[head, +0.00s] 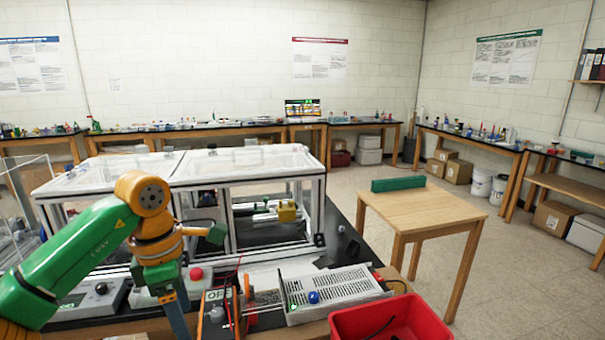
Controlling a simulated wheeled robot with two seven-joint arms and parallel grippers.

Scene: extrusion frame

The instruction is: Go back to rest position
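My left arm, green and orange, comes in from the lower left. Its wrist hangs over the front of the bench, left of centre, and my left gripper (177,312) points down beside the red button. The gap between its fingers cannot be made out, so I cannot tell whether it is open or shut. Nothing is clearly seen held in it. My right gripper is not in view. Behind my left wrist stands the extrusion frame (324,208), a white-framed enclosure with clear lids. Part of it is hidden by my arm.
A metal vented box (335,286) and a red bin (352,318) are right of my gripper. A red button (196,273) and a control box (98,297) are close by. A wooden table (425,212) bears a green block (398,184). Open floor (520,270) lies right.

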